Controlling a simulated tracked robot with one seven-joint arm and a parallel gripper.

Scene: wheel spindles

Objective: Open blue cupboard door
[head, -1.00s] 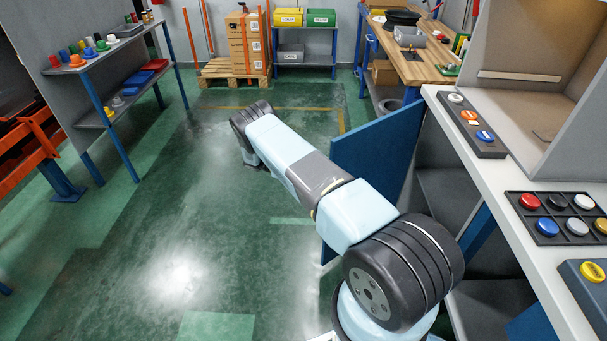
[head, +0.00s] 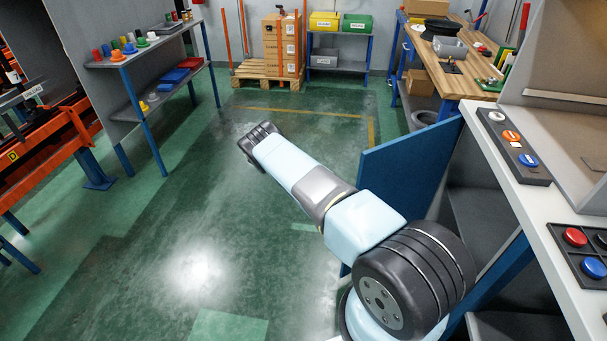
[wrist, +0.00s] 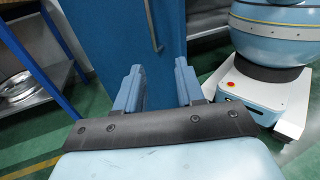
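The blue cupboard door (head: 405,165) stands swung out from the grey cupboard under the white counter, and dark shelves (head: 480,225) show inside. In the wrist view the door (wrist: 115,35) fills the upper middle, with a slim metal handle (wrist: 152,25) on its face. My gripper (wrist: 157,82) is open. Its two blue fingers are apart, in front of the door's lower part, and nothing is seen held between them. Whether a finger touches the door I cannot tell. In the head view my gripper is hidden and my arm passes in front of the door's lower part.
The white counter (head: 545,205) runs along the right with trays of coloured buttons. A wooden workbench (head: 450,75) stands behind the door. A grey shelf unit (head: 150,75) and orange frames (head: 50,140) stand at left. The green floor (head: 215,200) between is clear.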

